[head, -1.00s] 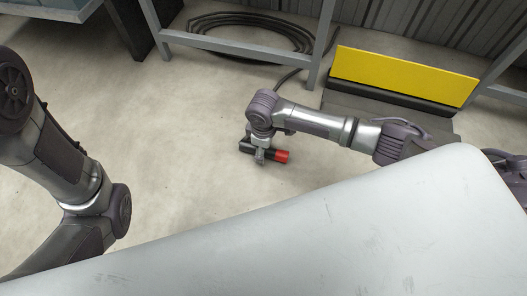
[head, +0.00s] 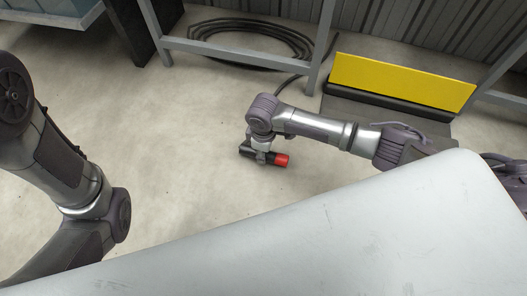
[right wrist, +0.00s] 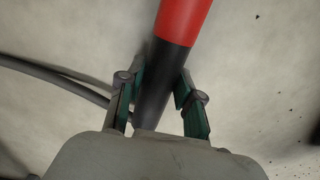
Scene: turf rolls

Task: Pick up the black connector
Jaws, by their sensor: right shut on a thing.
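The black connector (head: 246,150) with a red end (head: 282,160) shows in the head view, low over or on the floor; I cannot tell which. My right gripper (head: 260,157) is around its black part, with the red end sticking out to the right. In the right wrist view the connector's black body (right wrist: 164,75) lies between the two green-padded fingers of the right gripper (right wrist: 160,92), shut on it, and the red part points up and away. My left arm shows at the left of the head view, but its gripper is out of view.
A coiled black cable (head: 250,42) lies on the floor behind, under a grey metal frame (head: 240,50). A yellow panel (head: 400,82) stands at the back right. The pale floor (head: 190,165) left of the connector is clear. A grey cable (right wrist: 55,72) shows in the right wrist view.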

